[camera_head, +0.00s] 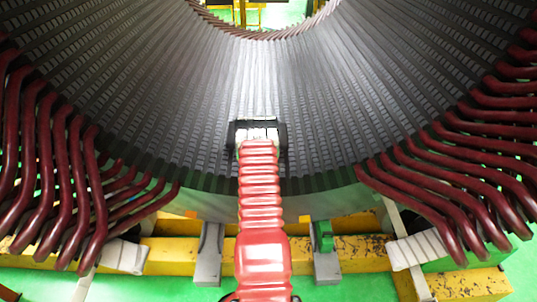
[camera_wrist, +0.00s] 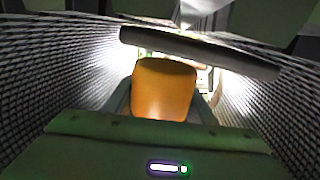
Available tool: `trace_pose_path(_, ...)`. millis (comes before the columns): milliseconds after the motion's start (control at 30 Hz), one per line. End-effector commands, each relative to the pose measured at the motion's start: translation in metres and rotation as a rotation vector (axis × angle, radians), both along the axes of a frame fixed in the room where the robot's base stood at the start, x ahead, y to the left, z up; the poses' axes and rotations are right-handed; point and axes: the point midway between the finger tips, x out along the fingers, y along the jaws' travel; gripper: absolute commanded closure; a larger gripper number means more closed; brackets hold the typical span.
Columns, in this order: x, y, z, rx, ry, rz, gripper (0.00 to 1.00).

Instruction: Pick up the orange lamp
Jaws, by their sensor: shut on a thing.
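The orange lamp (camera_wrist: 164,88) is in the middle of the wrist view, a smooth, rounded orange body. My gripper (camera_head: 257,132) is at the end of my red arm, in the middle of the head view, over the inner wall of the stator (camera_head: 330,110). In the wrist view its dark fingers lie on the left and right of the lamp, and it is shut on it. My gripper's dark green body fills the bottom of the wrist view and hides the lamp's lower end. I cannot make out the lamp in the head view.
Dark red winding bars (camera_head: 60,170) fan out at the left, and more bars (camera_head: 450,180) at the right. Yellow beams (camera_head: 170,256) and grey supports (camera_head: 208,255) stand below on the green floor (camera_head: 150,288). A dark bar (camera_wrist: 200,52) crosses above the lamp in the wrist view.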

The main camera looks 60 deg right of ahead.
Motion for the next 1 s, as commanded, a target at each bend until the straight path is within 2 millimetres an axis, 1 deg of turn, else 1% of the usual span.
trace_pose_path(33, 0.000, -0.001, 0.010, -0.004, -0.002, 0.000, 0.78)
trace_pose_path(200, 0.000, -0.001, 0.036, -0.003, -0.001, 0.000, 0.78)
trace_pose_path(400, 0.000, 0.000, 0.059, -0.003, -0.001, 0.000, 0.78)
trace_pose_path(600, 0.000, 0.000, 0.067, -0.002, -0.001, 0.000, 0.78)
trace_pose_path(1000, 0.000, 0.000, 0.067, -0.001, 0.000, 0.000, 0.78)
